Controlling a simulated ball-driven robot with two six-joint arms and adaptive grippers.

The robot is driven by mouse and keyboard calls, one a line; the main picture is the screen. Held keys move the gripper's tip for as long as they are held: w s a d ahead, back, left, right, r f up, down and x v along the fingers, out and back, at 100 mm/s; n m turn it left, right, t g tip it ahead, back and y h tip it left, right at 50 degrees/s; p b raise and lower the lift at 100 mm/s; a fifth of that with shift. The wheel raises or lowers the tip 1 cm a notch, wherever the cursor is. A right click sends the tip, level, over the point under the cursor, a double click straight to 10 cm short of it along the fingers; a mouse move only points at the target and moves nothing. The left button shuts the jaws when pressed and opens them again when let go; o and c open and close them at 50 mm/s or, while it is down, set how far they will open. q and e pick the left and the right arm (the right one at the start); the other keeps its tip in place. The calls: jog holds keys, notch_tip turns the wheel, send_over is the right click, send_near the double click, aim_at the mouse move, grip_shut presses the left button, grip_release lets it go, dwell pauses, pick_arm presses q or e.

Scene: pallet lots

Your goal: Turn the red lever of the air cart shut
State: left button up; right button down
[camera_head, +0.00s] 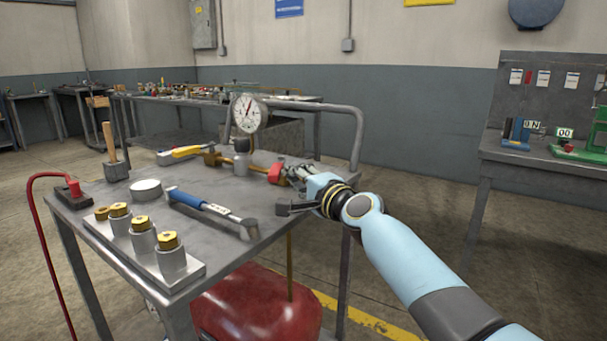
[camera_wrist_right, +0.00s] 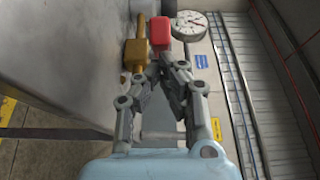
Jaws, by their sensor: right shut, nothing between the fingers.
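The red lever (camera_head: 276,173) sits at the right end of a brass valve and pipe (camera_head: 226,161) on the cart top (camera_head: 150,206). In the right wrist view the red lever (camera_wrist_right: 160,34) stands just beyond my fingertips, beside the brass part (camera_wrist_right: 137,54). My right gripper (camera_head: 292,172) is at the lever from the right; it is shut with nothing between its fingers, and its tips also show in the right wrist view (camera_wrist_right: 160,62). I cannot tell whether the fingertips touch the lever. My left gripper is out of view.
A pressure gauge (camera_head: 249,114) rises behind the valve. A blue-handled tool (camera_head: 203,204), a yellow-handled tool (camera_head: 183,152), a white disc (camera_head: 146,189) and a block with brass fittings (camera_head: 150,250) lie on the cart. A grey rail (camera_head: 357,135) bounds its back. A red tank (camera_head: 258,305) sits below.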

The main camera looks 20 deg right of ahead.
aim_at(278, 180)
jog(key=a, duration=0.2)
jog(key=shift+w+a, duration=0.2)
jog(key=shift+a, duration=0.2)
jog(key=shift+w+a, duration=0.25)
jog(key=shift+a, duration=0.45)
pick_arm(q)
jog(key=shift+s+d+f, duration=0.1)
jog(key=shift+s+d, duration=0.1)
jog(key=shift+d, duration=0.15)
pick_arm(e)
jog(key=shift+w+a, duration=0.25)
jog(key=shift+a, duration=0.25)
jog(key=shift+w+a, duration=0.25)
jog(key=shift+a, duration=0.2)
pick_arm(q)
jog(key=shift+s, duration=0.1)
